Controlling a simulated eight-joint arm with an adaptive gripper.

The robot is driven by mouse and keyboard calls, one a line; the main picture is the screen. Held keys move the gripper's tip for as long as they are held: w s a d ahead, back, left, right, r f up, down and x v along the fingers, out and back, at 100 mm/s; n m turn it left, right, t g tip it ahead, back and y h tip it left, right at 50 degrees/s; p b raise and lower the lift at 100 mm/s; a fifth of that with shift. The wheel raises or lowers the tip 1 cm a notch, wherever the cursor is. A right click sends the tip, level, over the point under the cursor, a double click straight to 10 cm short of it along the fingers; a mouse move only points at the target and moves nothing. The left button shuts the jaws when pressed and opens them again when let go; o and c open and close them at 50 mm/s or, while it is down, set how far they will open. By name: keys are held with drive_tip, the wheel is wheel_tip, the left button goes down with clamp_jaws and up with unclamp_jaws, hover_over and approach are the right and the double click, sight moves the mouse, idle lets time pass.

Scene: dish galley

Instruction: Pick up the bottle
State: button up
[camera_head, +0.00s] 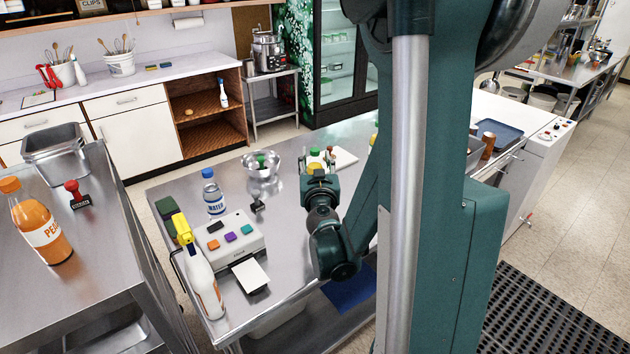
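Several bottles are in view, and I cannot tell which one the task means. A clear water bottle (214,195) with a blue cap and a label reading WATER stands upright on the steel table. A larger orange bottle (42,226) with an orange cap stands on the counter at the left. A white spray bottle (200,276) with a yellow head stands at the table's near left corner. My gripper (320,163) is over the middle of the table, to the right of the water bottle and apart from it. Its fingers are small and overlap things behind, so its opening is unclear.
A white printer-like device (229,240) with coloured buttons is in front of the water bottle. A steel bowl (261,181) and a small black stamp (258,206) lie between the bottle and my gripper. A red stamp (76,194) stands near the orange bottle.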

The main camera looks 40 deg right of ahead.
sight(315, 154)
drive_tip(key=shift+b+x, duration=0.5)
drive_tip(key=shift+x, duration=1.95)
drive_tip(key=shift+f, duration=0.1)
clamp_jaws()
